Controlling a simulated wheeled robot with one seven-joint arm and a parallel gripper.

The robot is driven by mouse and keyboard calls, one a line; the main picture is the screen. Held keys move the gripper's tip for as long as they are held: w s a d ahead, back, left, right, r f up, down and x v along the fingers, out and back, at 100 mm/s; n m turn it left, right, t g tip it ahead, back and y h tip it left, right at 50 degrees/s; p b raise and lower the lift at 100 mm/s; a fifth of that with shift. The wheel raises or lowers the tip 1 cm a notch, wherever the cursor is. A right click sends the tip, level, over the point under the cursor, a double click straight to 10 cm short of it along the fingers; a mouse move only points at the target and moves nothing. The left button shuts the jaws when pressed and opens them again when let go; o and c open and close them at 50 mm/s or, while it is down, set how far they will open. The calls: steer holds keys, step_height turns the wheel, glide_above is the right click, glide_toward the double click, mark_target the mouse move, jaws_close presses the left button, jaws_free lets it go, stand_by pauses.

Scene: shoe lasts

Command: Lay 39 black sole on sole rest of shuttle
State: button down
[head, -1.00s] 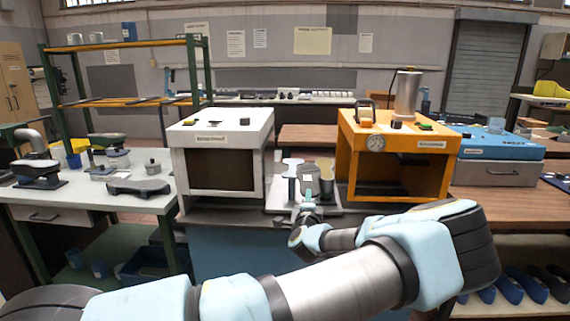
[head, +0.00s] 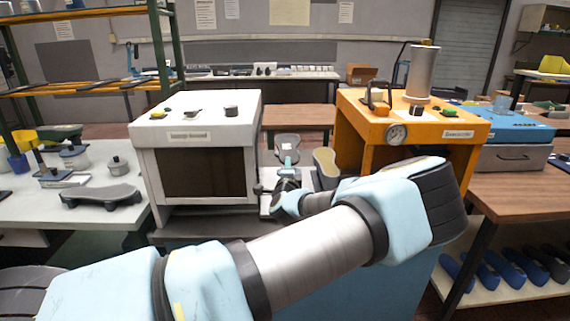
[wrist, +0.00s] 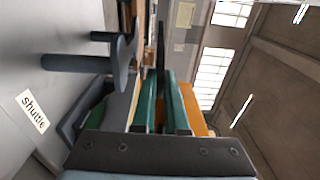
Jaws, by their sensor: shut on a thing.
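In the wrist view my gripper (wrist: 160,88) is shut on the sole (wrist: 161,50), which shows edge-on as a thin dark strip. The shuttle (wrist: 25,80) is a pale plate with a "shuttle" label. Its sole rest (wrist: 118,63), a grey plate on posts, stands below the sole with a visible gap in the wrist view. A last with a tan underside (head: 325,168) stands just right of the sole.
A white box machine (head: 205,150) stands close on the left and an orange machine (head: 410,125) on the right, with the shuttle between them. A table (head: 300,117) is behind.

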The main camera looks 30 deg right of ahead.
stand_by(0.4)
steer(key=shift+f+b, duration=2.25)
steer(key=shift+f, duration=0.05)
steer(key=shift+f+b, duration=0.15)
steer(key=shift+b, duration=0.5)
steer(key=shift+c, duration=1.6)
jaws_free()
steer(key=shift+s, duration=0.1)
step_height(320, 180, up, 7)
steer(key=p, duration=0.3)
